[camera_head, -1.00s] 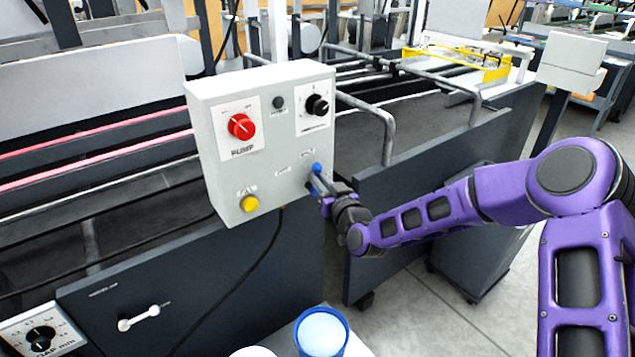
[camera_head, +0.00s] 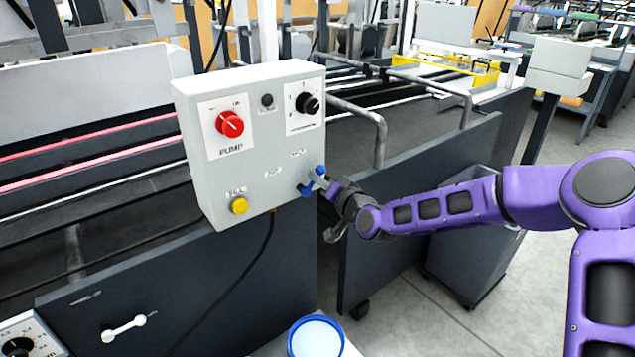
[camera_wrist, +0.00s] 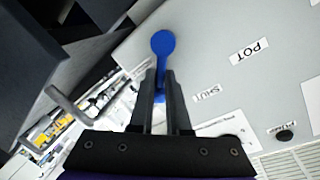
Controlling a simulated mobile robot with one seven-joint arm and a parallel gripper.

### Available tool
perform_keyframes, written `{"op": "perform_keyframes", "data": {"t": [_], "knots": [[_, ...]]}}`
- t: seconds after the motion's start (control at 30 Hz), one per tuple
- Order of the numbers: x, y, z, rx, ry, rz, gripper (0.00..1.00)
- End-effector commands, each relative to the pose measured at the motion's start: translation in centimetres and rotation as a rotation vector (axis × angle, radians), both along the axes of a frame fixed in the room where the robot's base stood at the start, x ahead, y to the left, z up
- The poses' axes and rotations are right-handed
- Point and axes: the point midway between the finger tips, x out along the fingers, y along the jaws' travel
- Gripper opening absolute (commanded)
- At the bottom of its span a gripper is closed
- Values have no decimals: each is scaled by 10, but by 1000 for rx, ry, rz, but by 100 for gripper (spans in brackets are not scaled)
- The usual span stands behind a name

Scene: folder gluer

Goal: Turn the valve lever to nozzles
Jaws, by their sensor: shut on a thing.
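The blue valve lever (camera_head: 306,191) is on the lower right of the grey control box's front. In the wrist view, the lever (camera_wrist: 162,43) shows a rounded blue end beyond the fingertips and a thin blue stem running between them. My gripper (camera_head: 324,181) is at the lever and shut on it; its two dark fingers (camera_wrist: 160,78) flank the stem. The wrist view shows a POT label (camera_wrist: 250,51) and a SHUT label (camera_wrist: 207,92) to the right of the lever. I cannot make out a nozzles label.
The control box (camera_head: 238,175) also carries a red pump knob (camera_head: 229,123), a black dial (camera_head: 307,104) and a yellow button (camera_head: 239,205). A bent metal rail (camera_head: 380,140) stands to its right. A blue-rimmed white container (camera_head: 316,338) is below. Floor shows at right.

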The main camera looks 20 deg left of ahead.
Motion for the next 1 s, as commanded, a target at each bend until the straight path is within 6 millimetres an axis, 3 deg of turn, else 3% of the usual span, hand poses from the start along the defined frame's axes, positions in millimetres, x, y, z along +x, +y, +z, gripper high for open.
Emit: {"op": "perform_keyframes", "data": {"t": [0.53,0.57,0.7,1.0], "knots": [[0,-1,-2,11,25,1,0],[0,-1,-2,10,25,0,20],[1,-1,-2,11,24,0,44],[0,-1,-1,11,22,-1,44]]}}
